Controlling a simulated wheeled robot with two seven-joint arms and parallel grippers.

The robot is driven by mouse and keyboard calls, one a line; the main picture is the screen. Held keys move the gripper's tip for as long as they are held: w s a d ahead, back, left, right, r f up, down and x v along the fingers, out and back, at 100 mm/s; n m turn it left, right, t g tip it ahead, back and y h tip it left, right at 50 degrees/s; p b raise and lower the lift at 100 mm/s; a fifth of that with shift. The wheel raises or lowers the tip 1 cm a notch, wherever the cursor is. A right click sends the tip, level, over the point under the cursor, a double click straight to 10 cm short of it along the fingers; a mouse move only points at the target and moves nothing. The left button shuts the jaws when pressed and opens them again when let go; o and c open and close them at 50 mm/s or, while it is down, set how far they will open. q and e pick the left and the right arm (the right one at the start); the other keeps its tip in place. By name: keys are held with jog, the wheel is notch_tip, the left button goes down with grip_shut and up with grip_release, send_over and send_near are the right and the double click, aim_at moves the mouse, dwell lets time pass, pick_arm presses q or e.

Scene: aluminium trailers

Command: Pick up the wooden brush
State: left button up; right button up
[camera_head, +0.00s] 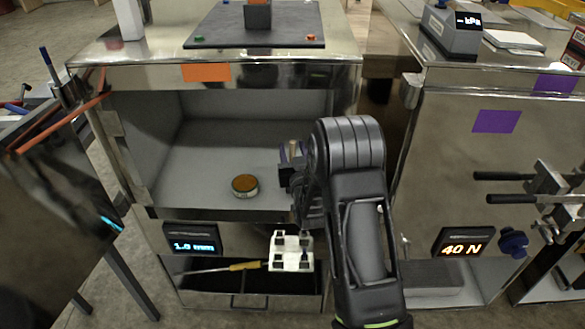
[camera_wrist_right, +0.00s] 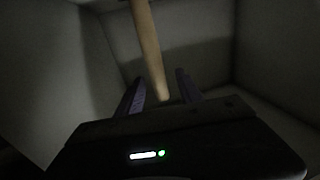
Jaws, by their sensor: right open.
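The wooden brush shows in the right wrist view as a pale brown wooden handle (camera_wrist_right: 149,45). The handle runs from the top edge down to between the two fingers, and its bristles are out of view. My right gripper (camera_wrist_right: 160,82) is open, with one finger on each side of the handle's lower end; I cannot tell whether either finger touches it. In the head view my right gripper (camera_head: 289,172) is inside the grey open compartment (camera_head: 205,178) at its right side, and my arm and gripper mostly hide the brush there. My left gripper is not in view.
A round brown-topped tin (camera_head: 245,185) stands on the compartment floor, left of my right gripper. Below, a white block-like piece (camera_head: 291,252) and a yellow-handled tool (camera_head: 245,266) are at the open drawer (camera_head: 250,300). The compartment's left half is clear.

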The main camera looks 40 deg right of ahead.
jog(key=x, duration=0.3)
jog(key=shift+w+d, duration=0.2)
jog(key=shift+w, duration=0.1)
jog(key=shift+c, duration=0.2)
grip_shut()
dwell(0.4)
